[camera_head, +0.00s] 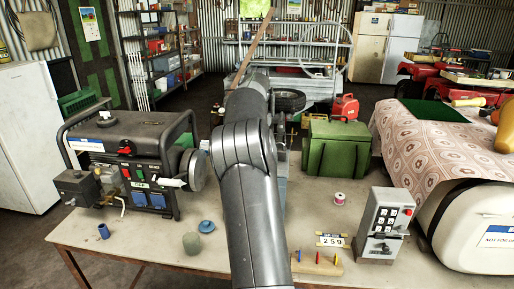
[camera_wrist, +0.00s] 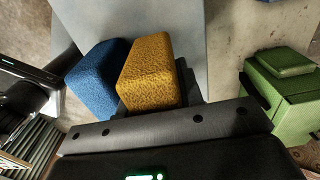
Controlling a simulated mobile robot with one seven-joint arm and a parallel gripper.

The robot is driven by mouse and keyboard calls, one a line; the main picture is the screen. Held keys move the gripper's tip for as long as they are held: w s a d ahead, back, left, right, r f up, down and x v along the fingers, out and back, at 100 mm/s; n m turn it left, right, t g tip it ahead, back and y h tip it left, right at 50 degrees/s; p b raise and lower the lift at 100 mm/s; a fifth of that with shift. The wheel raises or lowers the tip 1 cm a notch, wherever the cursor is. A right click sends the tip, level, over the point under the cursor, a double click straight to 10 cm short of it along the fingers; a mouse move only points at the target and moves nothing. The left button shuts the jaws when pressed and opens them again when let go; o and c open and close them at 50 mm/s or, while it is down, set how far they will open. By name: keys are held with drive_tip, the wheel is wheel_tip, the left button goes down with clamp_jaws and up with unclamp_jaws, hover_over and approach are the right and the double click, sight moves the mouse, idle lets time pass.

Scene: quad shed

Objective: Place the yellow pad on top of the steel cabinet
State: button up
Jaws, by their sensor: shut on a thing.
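The yellow pad (camera_wrist: 147,70) is a small rough-textured block in the wrist view. My gripper (camera_wrist: 153,84) is shut on it, with dark fingers partly showing at its sides. A blue pad (camera_wrist: 95,80) sits just left of the yellow one, with a narrow gap at most between them. Below both is a smooth grey surface (camera_wrist: 190,22), which looks like the top of the steel cabinet. I cannot tell whether the yellow pad touches it. In the head view my arm hides my gripper, both pads and most of the cabinet.
A green chest (camera_head: 337,148) stands right of my arm; it also shows in the wrist view (camera_wrist: 285,95). A generator (camera_head: 130,155) is at left on the workbench (camera_head: 215,265). A patterned cloth (camera_head: 425,150) lies at right.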

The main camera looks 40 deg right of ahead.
drive_tip(key=shift+f, duration=1.25)
drive_tip(key=shift+f, duration=0.2)
drive_tip(key=o, duration=0.7)
drive_tip(key=shift+c, duration=0.2)
wheel_tip(320, 180, up, 11)
drive_tip(key=shift+r, duration=0.65)
